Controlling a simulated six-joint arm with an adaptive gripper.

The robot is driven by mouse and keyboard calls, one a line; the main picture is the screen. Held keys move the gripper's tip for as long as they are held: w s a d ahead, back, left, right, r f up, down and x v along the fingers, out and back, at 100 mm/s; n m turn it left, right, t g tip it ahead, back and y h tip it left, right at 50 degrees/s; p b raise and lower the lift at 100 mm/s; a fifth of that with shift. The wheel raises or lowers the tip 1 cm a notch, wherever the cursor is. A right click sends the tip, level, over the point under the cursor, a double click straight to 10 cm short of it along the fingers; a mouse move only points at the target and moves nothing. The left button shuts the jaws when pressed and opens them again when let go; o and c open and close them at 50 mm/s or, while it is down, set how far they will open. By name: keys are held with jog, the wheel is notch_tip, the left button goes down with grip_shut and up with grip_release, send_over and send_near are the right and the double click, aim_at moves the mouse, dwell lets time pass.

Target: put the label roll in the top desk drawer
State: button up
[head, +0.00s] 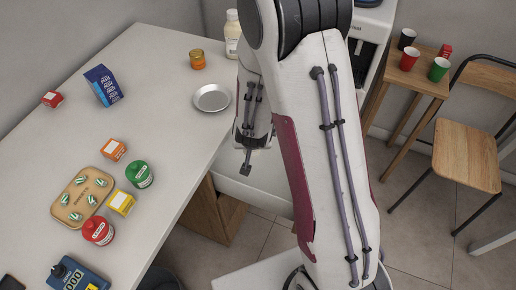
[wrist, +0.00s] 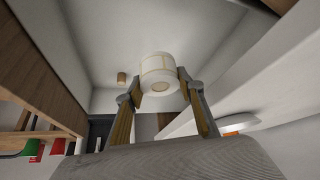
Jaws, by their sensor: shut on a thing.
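The label roll (wrist: 158,66), a short white cylinder with a tan core, is held between the two fingertips of my gripper (wrist: 162,88) in the wrist view. My gripper is shut on it. In the head view my gripper (head: 246,165) hangs just off the right edge of the counter, over what looks like a pulled-out white desk drawer (head: 262,190); the roll is hidden there. In the wrist view pale walls and a pale flat surface lie beyond the roll, apparently the drawer's inside. I cannot tell how high the roll is above it.
A small brown cylinder (wrist: 121,78) shows beyond the roll. The white counter (head: 185,135) carries a metal dish (head: 212,97), an amber jar (head: 197,59), a blue box (head: 103,85) and a wooden tray (head: 70,184). A stool with cups (head: 409,58) and a chair (head: 466,154) stand right.

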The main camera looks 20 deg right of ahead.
jog(key=d+f+m+g+h, duration=0.1)
jog(key=d+f+m+h, duration=0.1)
jog(key=d+f+m, duration=0.3)
jog(key=m+g+h, duration=0.1)
jog(key=m, duration=0.1)
send_over(281, 171)
jog(key=shift+f, duration=0.85)
jog(key=shift+s, duration=0.1)
jog(key=shift+f, duration=0.1)
jog(key=shift+f, duration=2.85)
jog(key=shift+f, duration=2.1)
jog(key=shift+f, duration=0.15)
